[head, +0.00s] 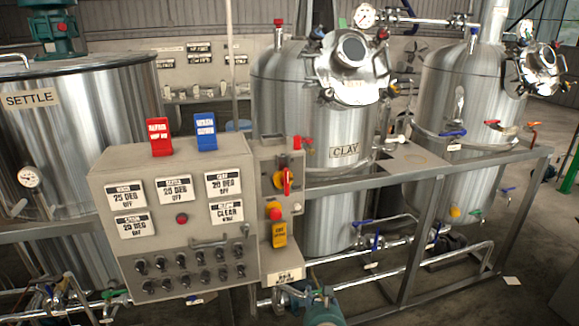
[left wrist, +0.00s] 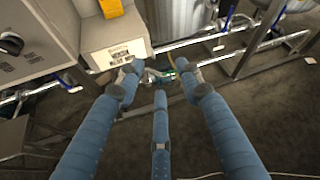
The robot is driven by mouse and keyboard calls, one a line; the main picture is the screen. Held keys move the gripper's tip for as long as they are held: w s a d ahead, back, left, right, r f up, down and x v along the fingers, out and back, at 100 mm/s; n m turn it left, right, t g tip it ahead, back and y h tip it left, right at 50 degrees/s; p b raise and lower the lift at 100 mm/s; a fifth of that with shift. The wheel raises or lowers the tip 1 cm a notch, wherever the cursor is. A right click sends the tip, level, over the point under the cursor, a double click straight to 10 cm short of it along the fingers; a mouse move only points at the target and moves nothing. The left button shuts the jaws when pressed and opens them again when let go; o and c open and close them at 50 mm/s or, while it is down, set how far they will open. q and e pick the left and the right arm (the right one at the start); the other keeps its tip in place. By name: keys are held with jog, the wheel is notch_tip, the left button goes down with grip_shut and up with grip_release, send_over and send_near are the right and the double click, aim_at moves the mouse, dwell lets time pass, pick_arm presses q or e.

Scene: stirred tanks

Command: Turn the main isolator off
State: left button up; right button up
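The main isolator appears to be the red rotary handle (head: 287,181) on a yellow backing, on the narrow grey box at the right side of the control panel (head: 110,175). The handle stands about upright. A red push button (head: 275,212) and a yellow tag (head: 279,235) sit below it. The left wrist view does not show the handle. My left gripper (left wrist: 160,82) has its blue fingers spread apart, with nothing between them. It points down past the labelled box, away from the handle. My right gripper is not seen.
A labelled box (left wrist: 116,45) juts out beneath the isolator. Pipes, valves and a grey frame (head: 430,180) run to the right. Steel tanks (head: 345,190) stand behind. Red (head: 159,136) and blue (head: 206,131) signs top the panel. Open floor shows low in the wrist view.

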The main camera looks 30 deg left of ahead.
pick_arm(q)
jog(key=w+a+r+m+t+y+p, duration=0.1)
jog(key=a+r+y, duration=0.1)
jog(key=r, duration=0.8)
jog(key=w+a+r+m+y+p, duration=0.1)
jog(key=r, duration=0.8)
jog(key=y+p, duration=0.2)
jog(key=y, duration=0.2)
send_near(286, 178)
jog(key=p+x, duration=0.1)
jog(key=x, duration=0.6)
jog(key=shift+w+a+r+p, duration=0.1)
jog(key=shift+w+a+p, duration=0.1)
jog(key=shift+p, duration=0.15)
jog(key=shift+w+a, duration=0.3)
jog(key=shift+a, duration=0.05)
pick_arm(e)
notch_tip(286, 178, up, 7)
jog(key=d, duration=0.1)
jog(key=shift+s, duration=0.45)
pick_arm(q)
grip_shut()
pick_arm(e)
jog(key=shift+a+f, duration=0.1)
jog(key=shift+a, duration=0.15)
